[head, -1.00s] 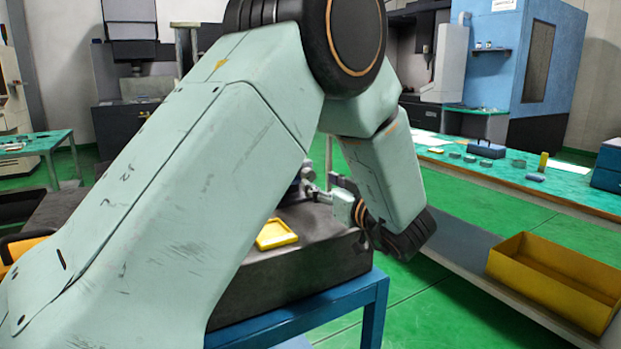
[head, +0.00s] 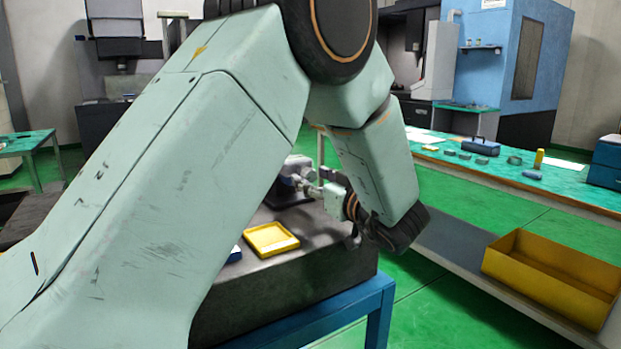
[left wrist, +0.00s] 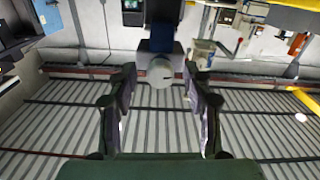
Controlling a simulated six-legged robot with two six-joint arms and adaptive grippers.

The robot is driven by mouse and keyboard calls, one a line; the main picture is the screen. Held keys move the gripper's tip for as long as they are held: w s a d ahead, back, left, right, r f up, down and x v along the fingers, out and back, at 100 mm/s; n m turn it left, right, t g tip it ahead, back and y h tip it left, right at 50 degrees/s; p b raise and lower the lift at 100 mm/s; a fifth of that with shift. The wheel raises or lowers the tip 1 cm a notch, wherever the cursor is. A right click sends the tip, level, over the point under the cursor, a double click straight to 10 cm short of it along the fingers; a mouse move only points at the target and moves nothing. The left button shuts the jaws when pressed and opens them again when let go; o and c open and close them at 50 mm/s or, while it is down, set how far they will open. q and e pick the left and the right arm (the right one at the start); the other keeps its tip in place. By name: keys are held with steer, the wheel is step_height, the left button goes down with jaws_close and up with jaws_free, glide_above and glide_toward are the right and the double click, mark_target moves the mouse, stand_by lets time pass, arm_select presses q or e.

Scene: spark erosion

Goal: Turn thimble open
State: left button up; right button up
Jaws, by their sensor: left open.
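A grey and blue instrument (head: 292,182) stands on the dark block (head: 300,285), partly hidden behind my left arm. In the left wrist view, a round pale grey end, which looks like the thimble (left wrist: 161,73), faces the camera below a blue part (left wrist: 162,38). My left gripper (left wrist: 160,84) is open, with one finger on each side of this round end. I cannot tell whether the fingers touch it. In the head view my left gripper (head: 318,188) is small, beside the instrument. My right gripper does not show.
A shallow yellow tray (head: 271,239) lies on the block in front of the instrument. A blue stand (head: 378,305) carries the block. On the right, a long green-topped bench (head: 470,165) holds small parts, and a yellow bin (head: 550,275) sits low. Green floor lies between.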

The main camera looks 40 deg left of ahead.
arm_select(q)
steer(key=shift+a, duration=0.35)
steer(key=shift+s+d+r, duration=0.1)
steer(key=shift+d+r, duration=0.1)
steer(key=shift+d, duration=0.05)
steer(key=shift+a+f, duration=0.15)
steer(key=shift+f, duration=0.05)
steer(key=c, duration=0.4)
steer(key=shift+r, duration=0.1)
jaws_close()
